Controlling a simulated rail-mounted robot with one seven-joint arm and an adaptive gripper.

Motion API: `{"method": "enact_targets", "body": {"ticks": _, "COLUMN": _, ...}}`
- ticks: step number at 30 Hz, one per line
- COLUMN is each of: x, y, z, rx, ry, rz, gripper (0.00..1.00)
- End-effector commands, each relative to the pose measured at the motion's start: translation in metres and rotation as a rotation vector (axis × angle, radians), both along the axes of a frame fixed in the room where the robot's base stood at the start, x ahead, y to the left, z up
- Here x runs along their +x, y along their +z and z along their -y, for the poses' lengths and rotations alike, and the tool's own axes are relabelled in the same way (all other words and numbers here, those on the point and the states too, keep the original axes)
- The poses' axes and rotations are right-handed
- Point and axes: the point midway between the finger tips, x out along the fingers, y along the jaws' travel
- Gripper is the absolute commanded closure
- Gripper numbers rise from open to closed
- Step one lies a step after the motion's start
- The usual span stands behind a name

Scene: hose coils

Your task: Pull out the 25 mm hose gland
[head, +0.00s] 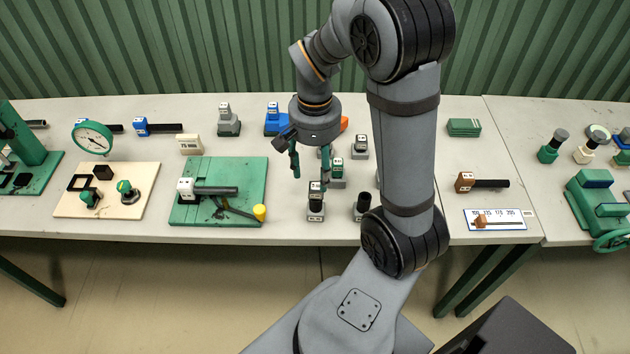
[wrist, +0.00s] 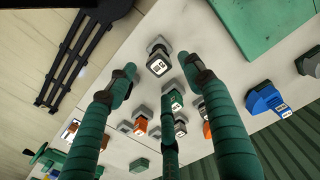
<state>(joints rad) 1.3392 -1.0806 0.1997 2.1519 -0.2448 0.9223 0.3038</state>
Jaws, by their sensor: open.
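Several small labelled blocks stand on the table under and around my gripper (head: 310,166); their print is too small to read, so I cannot tell which is the 25 mm hose gland. A dark block with a white label on a grey base (head: 316,202) stands just in front of the gripper. In the wrist view, a dark block with a white label (wrist: 158,63) shows between the spread green fingertips, with nothing gripped. A green-topped block (head: 337,168) stands close by the fingers and also shows in the wrist view (wrist: 173,101). My gripper is open, pointing down, and empty.
A green board (head: 250,180) with a labelled block, a dark rod and a yellow-tipped tool lies left. A dark cylinder (head: 363,203) stands front right, and a blue block (head: 276,120) behind left. My arm hides part of the table.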

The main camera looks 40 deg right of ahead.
Motion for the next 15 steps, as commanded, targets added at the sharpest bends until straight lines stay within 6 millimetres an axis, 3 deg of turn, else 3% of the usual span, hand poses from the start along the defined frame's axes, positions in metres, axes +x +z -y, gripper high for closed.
{"method": "enact_targets", "body": {"ticks": 6, "x": -0.002, "y": -0.040, "z": 0.000, "rx": 0.003, "ry": -0.001, "rz": -0.006, "gripper": 0.48}}
{"method": "enact_targets", "body": {"ticks": 15, "x": -0.001, "y": -0.066, "z": 0.000, "rx": 0.001, "ry": -0.001, "rz": 0.000, "gripper": 0.48}}
